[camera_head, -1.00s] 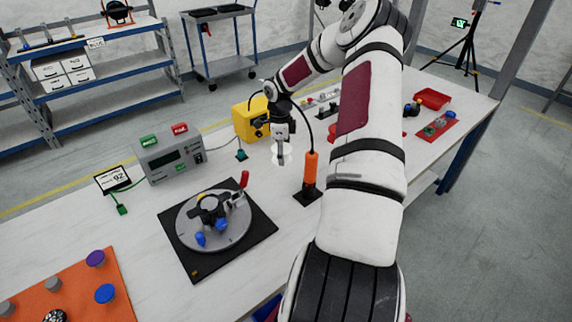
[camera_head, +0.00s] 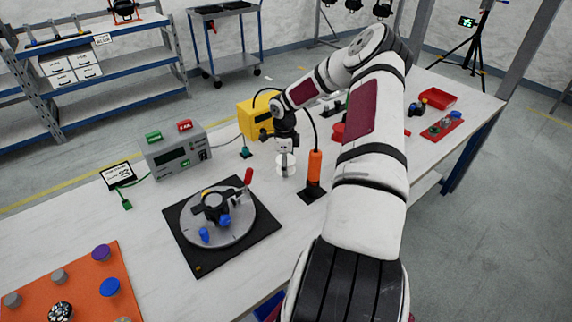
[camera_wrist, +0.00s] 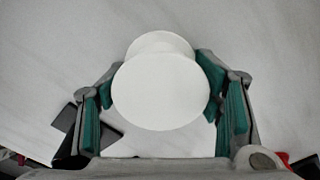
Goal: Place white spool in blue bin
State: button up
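The white spool (camera_wrist: 160,95) fills the middle of the wrist view, its broad near flange facing the camera and a second flange behind. My gripper (camera_wrist: 161,80) has its green-padded fingers on both sides of it. The near flange hides part of the fingertips, but the spool moves with the gripper, so it looks shut on it. In the head view the spool (camera_head: 286,169) is right below my gripper (camera_head: 285,152), over the white table, left of the orange-handled tool. Its height above the table is hard to judge. A sliver of blue (camera_head: 268,310) shows below the table's front edge, mostly hidden.
The orange-handled tool (camera_head: 315,168) stands upright close to the right of the spool. A round fixture on a black mat (camera_head: 252,247) lies nearer left. A yellow box (camera_head: 249,121) and a grey meter (camera_head: 176,155) stand behind. An orange board (camera_head: 85,280) is at lower left.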

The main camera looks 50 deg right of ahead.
jog(key=shift+o, duration=1.2)
